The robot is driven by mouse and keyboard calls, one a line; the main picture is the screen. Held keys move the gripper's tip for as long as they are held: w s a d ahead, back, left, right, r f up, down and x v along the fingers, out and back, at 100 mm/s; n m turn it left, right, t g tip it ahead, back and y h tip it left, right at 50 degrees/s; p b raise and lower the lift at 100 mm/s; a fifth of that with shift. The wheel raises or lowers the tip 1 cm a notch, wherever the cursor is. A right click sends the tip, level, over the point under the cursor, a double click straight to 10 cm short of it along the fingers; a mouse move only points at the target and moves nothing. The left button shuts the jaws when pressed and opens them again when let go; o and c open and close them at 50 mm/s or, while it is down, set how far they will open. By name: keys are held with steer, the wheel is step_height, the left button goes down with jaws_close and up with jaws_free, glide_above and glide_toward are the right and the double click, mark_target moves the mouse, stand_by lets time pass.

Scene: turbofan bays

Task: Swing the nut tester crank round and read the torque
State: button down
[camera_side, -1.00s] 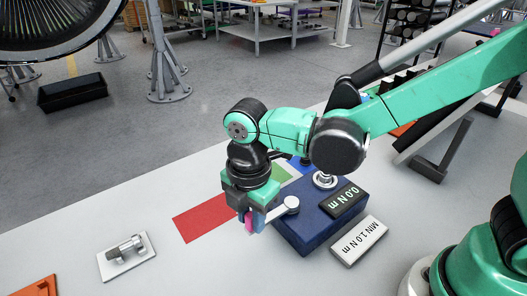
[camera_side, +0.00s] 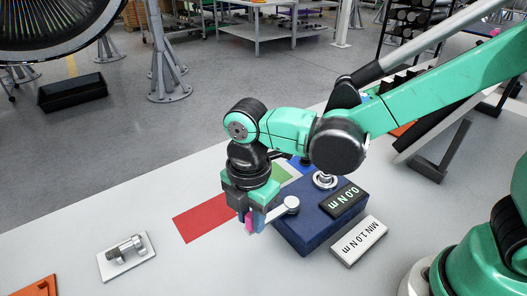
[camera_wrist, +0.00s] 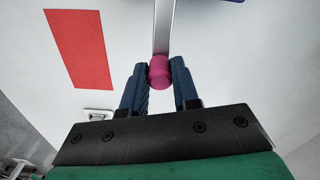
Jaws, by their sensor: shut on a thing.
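The nut tester is a dark blue box (camera_side: 307,225) on the white bench in the side view. Its display (camera_side: 344,199) reads 0.0 N m. A silver crank arm (camera_side: 275,213) runs from a round hub (camera_side: 291,204) at the box's left edge toward my gripper. My gripper (camera_side: 250,222) points down and is shut on the crank's pink knob, left of the box. In the wrist view the pink knob (camera_wrist: 160,72) sits between the blue finger pads, at the end of the silver crank arm (camera_wrist: 163,28).
A white plate (camera_side: 359,242) reading MIN 1.0 N m lies in front of the tester. A red patch (camera_side: 199,223) lies left of my gripper, with green (camera_side: 281,173) and blue patches behind. A metal fitting on a white plate (camera_side: 126,258) is at left. Bench between is clear.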

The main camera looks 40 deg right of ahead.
steer(key=shift+w, duration=0.1)
stand_by(0.3)
steer(key=w+m, duration=0.1)
steer(key=m, duration=0.1)
steer(key=w+m, duration=0.2)
steer(key=shift+d, duration=0.35)
steer(key=w+m, duration=0.1)
steer(key=w+d+m, duration=0.1)
steer(key=m, duration=0.1)
steer(key=w+d+m, duration=0.1)
steer(key=m, duration=0.1)
steer(key=d+m, duration=0.1)
steer(key=w+m, duration=0.1)
steer(key=m, duration=0.1)
steer(key=d+m, duration=0.1)
steer(key=shift+w+d+m, duration=0.3)
steer(key=shift+w+d, duration=0.05)
steer(key=shift+w+d+m, duration=0.15)
steer(key=shift+d+m, duration=0.55)
steer(key=shift+m, duration=0.25)
steer(key=shift+w+d+m, duration=0.1)
steer(key=shift+d+m, duration=0.6)
steer(key=shift+m, duration=0.25)
steer(key=c, duration=0.7)
jaws_free()
steer(key=shift+o, duration=0.2)
